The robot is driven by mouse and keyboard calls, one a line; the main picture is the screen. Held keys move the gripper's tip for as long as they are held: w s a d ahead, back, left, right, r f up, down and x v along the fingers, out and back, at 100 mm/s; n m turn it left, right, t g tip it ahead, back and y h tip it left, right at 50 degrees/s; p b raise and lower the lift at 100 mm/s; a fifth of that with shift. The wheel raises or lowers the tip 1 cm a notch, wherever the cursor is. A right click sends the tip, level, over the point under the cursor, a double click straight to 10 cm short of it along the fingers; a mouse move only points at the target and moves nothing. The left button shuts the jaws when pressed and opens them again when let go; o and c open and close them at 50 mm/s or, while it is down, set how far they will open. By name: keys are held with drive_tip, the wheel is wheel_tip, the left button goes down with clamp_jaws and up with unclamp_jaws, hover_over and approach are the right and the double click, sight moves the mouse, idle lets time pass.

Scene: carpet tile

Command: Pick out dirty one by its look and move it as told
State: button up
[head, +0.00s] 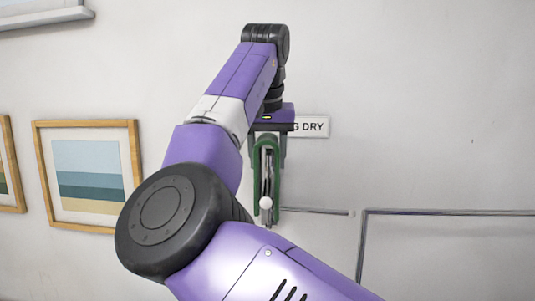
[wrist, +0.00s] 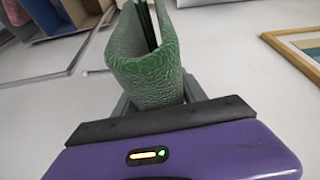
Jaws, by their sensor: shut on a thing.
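My gripper (head: 268,166) is raised in front of the wall, its fingers on either side of a green textured cloth-like thing (head: 257,184) and shut on it. In the wrist view the green thing (wrist: 145,72) is folded into a narrow U, with pale and dark strips showing inside the fold. Its far end runs out of the wrist view. In the head view a grey rod-like piece with a round white end (head: 266,203) shows between its two sides. I cannot tell whether the rod touches it. No clear stain shows on the visible green surface.
A thin rail (head: 315,211) and a larger rail frame (head: 440,212) are to the lower right. A framed picture (head: 88,125) hangs at left. The upper right wall is bare.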

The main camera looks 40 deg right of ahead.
sight(268, 182)
wheel_tip(268, 182, down, 9)
drive_tip(key=b, duration=0.4)
idle(0.6)
drive_tip(key=o, duration=1.6)
drive_tip(key=shift+c, duration=0.2)
drive_tip(key=shift+r, duration=0.1)
drive_tip(key=v, duration=0.7)
drive_tip(key=shift+s+r+b, duration=0.1)
drive_tip(key=shift+r+b, duration=0.2)
drive_tip(key=shift+r, duration=0.05)
drive_tip(key=shift+f, duration=0.1)
